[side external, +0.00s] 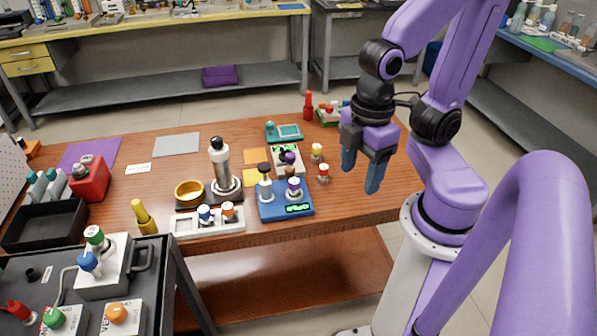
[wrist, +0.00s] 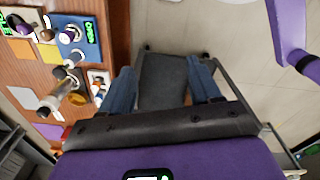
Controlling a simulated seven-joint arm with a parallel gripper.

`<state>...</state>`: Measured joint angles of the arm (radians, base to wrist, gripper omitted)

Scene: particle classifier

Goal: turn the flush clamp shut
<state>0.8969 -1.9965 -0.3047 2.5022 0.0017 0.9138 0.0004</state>
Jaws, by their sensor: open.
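My gripper (side external: 362,184) is open and empty, hanging over the right end of the wooden table. Its fingers also show in the wrist view (wrist: 162,76), with nothing between them. No part is clearly marked as the flush clamp, so I cannot tell which it is or whether it is open or shut. A blue instrument (side external: 285,208) with a green display and knobs stands left of my gripper. Behind it is a white-faced unit (side external: 288,161) with a dark knob. A silver cylinder (side external: 221,166) stands upright on a dark base. My gripper touches none of these.
Small capped bottles (side external: 323,173) stand between the instrument and my gripper. A white rack (side external: 182,224) and yellow bottle (side external: 146,222) are at the front edge. A dark cart (side external: 152,285) with a grey knobbed box (side external: 110,273) stands front left.

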